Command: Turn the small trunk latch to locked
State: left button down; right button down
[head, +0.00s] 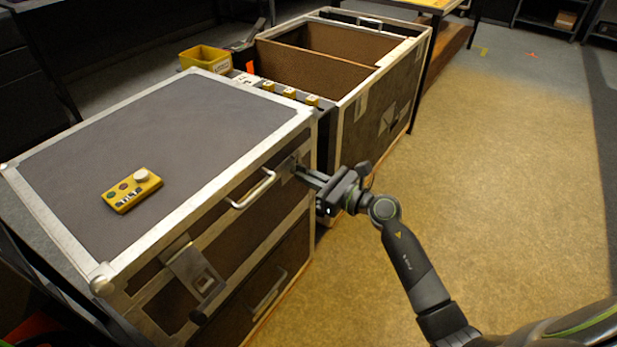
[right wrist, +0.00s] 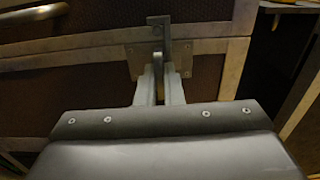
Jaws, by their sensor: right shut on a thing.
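The closed trunk (head: 160,140) has a dark top with silver edges and brown sides. The small latch (right wrist: 158,42) is on its front face near the right corner, a metal plate with a narrow upright piece. My right gripper (head: 301,172) reaches in from the right at that latch, right of the drawer handle. In the right wrist view, my right gripper's fingers (right wrist: 159,88) are shut on the latch's lower part, which they partly hide. A larger latch (head: 195,275) sits lower left on the same face. My left gripper is not in view.
A yellow control box (head: 132,190) with a white knob lies on the trunk top. Metal handles (head: 252,190) stick out from the front. An open brown case (head: 330,50) stands behind, with a yellow bin (head: 206,59) beside it. The floor at right is clear.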

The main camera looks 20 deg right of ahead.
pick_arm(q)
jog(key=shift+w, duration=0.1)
pick_arm(e)
jog(key=c, duration=1.6)
grip_release()
jog(key=shift+o, duration=0.2)
